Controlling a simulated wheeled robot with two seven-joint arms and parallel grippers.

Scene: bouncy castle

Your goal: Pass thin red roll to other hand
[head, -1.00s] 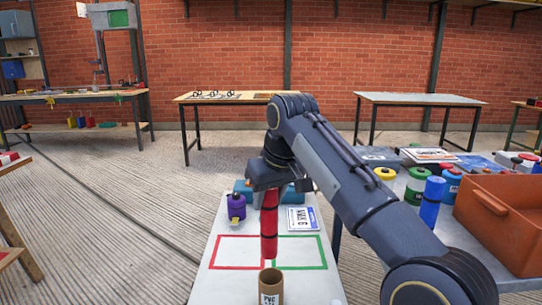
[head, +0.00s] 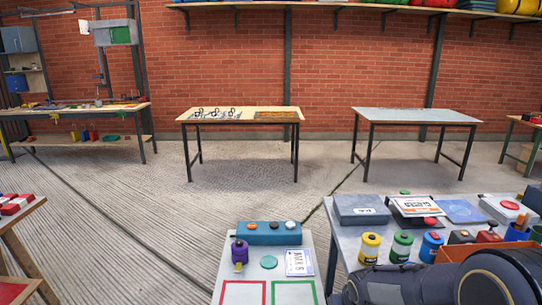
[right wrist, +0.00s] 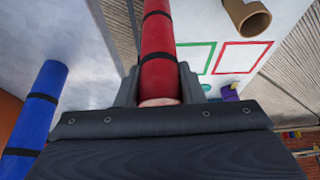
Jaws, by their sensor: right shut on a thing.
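The thin red roll (right wrist: 158,38) has black bands and shows in the right wrist view. My right gripper (right wrist: 159,86) is shut on it near one end, and the roll stretches away from the jaws past the top of the picture. The roll is out of the head view, where only part of my right arm shows at the lower right. My left gripper is in neither view.
The white table (head: 230,268) has red (head: 243,284) and green outlines (head: 293,284), a purple container (head: 239,253) and a blue box (head: 268,233).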

